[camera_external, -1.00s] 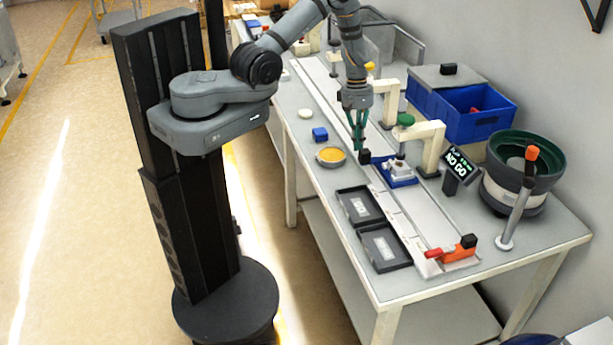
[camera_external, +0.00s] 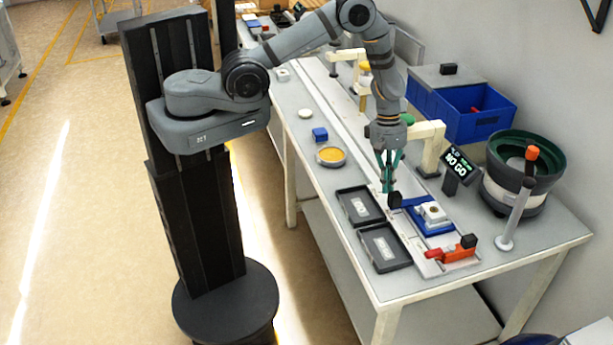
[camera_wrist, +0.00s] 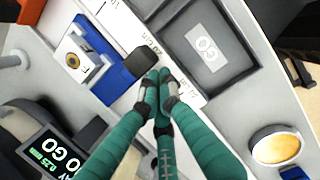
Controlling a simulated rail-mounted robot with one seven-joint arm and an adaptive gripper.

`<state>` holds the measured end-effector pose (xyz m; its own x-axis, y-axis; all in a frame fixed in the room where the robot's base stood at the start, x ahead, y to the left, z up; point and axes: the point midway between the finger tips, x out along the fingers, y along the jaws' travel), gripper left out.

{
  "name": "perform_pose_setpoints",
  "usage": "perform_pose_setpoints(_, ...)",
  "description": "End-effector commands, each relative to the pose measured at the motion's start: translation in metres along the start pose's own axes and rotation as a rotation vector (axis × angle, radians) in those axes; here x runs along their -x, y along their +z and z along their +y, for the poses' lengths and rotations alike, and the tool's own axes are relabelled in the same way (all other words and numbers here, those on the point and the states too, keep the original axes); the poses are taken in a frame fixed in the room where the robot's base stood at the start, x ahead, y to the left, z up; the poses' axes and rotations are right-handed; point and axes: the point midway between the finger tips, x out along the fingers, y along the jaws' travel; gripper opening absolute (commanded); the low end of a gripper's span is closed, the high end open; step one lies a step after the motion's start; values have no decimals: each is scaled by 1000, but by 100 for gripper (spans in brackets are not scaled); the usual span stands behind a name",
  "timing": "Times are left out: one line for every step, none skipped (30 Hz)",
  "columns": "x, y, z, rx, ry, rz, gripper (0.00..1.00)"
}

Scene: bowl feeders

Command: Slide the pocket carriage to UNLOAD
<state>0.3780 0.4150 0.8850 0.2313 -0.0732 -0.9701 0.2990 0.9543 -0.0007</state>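The pocket carriage (camera_external: 428,217) is a blue block with a pale pocket plate and a black knob (camera_external: 394,200) on its left side. It sits on the pale rail (camera_external: 335,108), close to the red-orange clamp (camera_external: 458,250) at the near end. In the wrist view the carriage (camera_wrist: 92,62) is at upper left, with a round metal part in its pocket. My gripper (camera_external: 388,187) has its green fingers drawn together with nothing visible between them. In the wrist view the fingertips (camera_wrist: 160,84) are right beside the knob (camera_wrist: 140,61); contact is hard to tell. Rail lettering is partly readable.
Two black trays, a farther one (camera_external: 341,191) and a nearer one (camera_external: 366,239), lie left of the rail. A cream gate (camera_external: 432,135), a display reading NO GO (camera_external: 459,164) and a bowl feeder (camera_external: 497,192) stand on the right. A yellow-filled dish (camera_external: 344,163) is at left.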

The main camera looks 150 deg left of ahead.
Motion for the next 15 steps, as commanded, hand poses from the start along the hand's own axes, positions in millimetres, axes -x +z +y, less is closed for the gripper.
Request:
perform_pose_setpoints(-1, 8, 0, -3, 0, 0, 0)
perform_pose_setpoints(-2, 12, 0, -2, 0, 0, 0)
perform_pose_setpoints(-3, 17, 0, -2, 0, 0, 0)
perform_pose_setpoints(-4, 20, 0, -3, 0, 0, 0)
perform_pose_setpoints(-5, 23, 0, -3, 0, 0, 0)
perform_pose_setpoints(-6, 26, 0, -2, 0, 0, 0)
perform_pose_setpoints(-6, 28, 0, -1, 0, 0, 0)
perform_pose_setpoints(-7, 30, 0, -1, 0, 0, 0)
perform_pose_setpoints(-7, 32, 0, -1, 1, 0, 0)
perform_pose_setpoints(-8, 33, 0, -1, 1, 0, 0)
perform_pose_setpoints(-8, 34, 0, -1, 1, 0, 0)
perform_pose_setpoints(-8, 34, 0, 0, 1, 0, 0)
perform_pose_setpoints(-8, 35, 0, 0, 1, 0, 0)
perform_pose_setpoints(-9, 35, 0, 0, 1, 0, 0)
perform_pose_setpoints(-9, 35, 0, 0, 1, 0, 0)
